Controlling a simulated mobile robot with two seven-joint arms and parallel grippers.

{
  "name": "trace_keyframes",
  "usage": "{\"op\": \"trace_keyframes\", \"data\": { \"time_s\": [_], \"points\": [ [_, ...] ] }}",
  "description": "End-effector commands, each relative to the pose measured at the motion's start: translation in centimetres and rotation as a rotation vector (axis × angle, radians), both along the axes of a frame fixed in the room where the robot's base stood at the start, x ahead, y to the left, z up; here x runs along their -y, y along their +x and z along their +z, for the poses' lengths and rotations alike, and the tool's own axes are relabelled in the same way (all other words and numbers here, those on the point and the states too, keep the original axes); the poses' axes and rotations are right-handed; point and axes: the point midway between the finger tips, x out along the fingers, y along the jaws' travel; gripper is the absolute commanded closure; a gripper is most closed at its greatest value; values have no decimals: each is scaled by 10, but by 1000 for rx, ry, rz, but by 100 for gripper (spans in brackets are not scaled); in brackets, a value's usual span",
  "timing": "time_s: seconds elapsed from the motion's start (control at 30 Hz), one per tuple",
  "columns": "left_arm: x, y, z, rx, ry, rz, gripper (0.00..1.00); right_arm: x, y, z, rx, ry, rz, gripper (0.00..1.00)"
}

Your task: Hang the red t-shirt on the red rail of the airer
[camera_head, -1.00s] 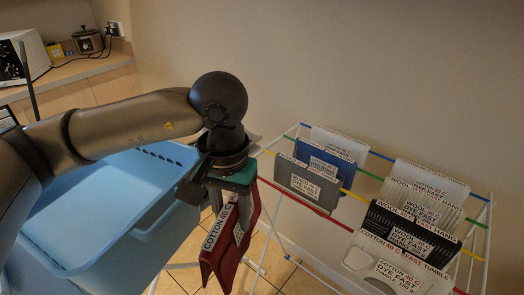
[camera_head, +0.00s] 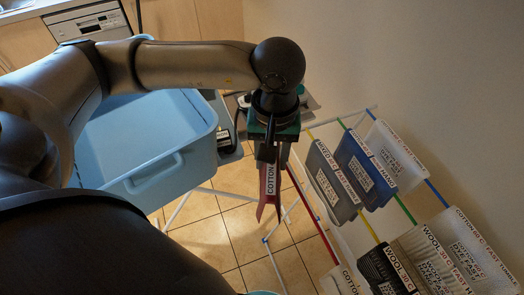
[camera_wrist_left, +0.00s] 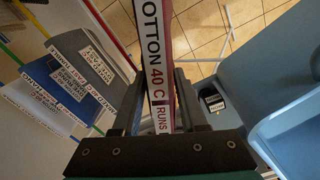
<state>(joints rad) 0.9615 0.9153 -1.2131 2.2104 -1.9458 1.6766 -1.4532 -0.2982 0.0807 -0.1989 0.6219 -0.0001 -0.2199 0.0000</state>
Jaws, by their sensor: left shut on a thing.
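The red t-shirt (camera_head: 269,190) hangs folded from my left gripper (camera_head: 272,158), seen nearly edge-on, with a white "COTTON" label strip. In the left wrist view my left gripper (camera_wrist_left: 160,98) is shut on the red t-shirt (camera_wrist_left: 166,40), whose label reads "COTTON 40 C RUNS". The red rail (camera_head: 311,215) of the airer (camera_head: 348,118) is just right of the shirt in the head view. The red rail also shows in the left wrist view (camera_wrist_left: 108,33), left of the shirt. The shirt looks apart from the rail. My right gripper is not seen.
Grey (camera_head: 331,180) and blue (camera_head: 364,170) labelled garments hang beside the red rail. White (camera_head: 397,155) and black (camera_head: 385,268) ones hang on other rails. A light blue basket (camera_head: 165,160) stands left. The red rail's middle stretch looks bare.

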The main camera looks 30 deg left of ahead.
Motion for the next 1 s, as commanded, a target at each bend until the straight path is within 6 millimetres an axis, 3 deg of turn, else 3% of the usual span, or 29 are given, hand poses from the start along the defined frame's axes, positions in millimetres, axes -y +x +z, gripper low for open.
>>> {"op": "trace_keyframes", "data": {
  "time_s": [0.03,0.1,0.4,0.67,1.0],
  "points": [
    [0,-6,8,-5,0,51,100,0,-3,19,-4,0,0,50],
    [0,-13,10,-3,0,128,100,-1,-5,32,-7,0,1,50],
    [1,-38,13,1,-5,381,100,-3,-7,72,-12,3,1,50],
    [4,-40,10,3,-9,433,100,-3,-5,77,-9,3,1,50],
    [19,-20,11,5,-8,430,100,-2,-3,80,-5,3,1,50]
  ]
}}
